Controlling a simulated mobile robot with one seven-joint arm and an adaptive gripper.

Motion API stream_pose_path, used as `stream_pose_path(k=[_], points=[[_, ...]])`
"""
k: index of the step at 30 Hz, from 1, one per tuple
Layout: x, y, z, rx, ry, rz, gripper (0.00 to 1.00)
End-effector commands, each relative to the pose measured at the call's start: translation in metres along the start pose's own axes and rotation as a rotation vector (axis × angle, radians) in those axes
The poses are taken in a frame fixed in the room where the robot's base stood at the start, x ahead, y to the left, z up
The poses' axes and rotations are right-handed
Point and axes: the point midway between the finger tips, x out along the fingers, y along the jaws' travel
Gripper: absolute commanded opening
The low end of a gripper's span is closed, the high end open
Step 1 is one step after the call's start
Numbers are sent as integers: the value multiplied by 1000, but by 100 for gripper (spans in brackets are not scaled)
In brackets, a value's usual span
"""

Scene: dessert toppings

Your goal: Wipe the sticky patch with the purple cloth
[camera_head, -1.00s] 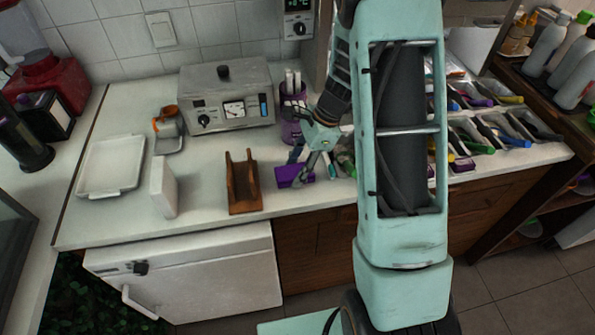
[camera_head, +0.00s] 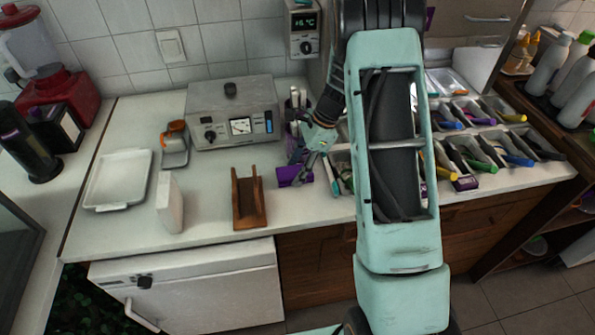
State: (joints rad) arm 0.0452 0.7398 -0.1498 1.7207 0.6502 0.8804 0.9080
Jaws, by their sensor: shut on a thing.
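The purple cloth (camera_head: 287,176) is a small purple block-like shape above the counter's middle, right of the wooden holder. My gripper (camera_head: 304,170) comes down from the upper right and is shut on it. The fingers cover part of the cloth. I cannot tell whether the cloth touches the counter or hangs just above it. No sticky patch can be made out; my arm hides part of the counter on the right.
A brown wooden holder (camera_head: 249,211) and an upright white block (camera_head: 170,205) stand at the front. A white tray (camera_head: 118,178) lies left. A grey metal appliance (camera_head: 234,112) stands behind. Bins of colourful utensils (camera_head: 480,120) fill the right.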

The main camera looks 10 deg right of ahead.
Motion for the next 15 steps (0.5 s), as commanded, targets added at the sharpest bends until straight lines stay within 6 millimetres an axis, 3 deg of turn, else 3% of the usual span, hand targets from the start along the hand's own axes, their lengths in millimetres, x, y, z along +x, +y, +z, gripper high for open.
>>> stream_pose_path(k=[15], points=[[2,34,0,0,-1,2,25]])
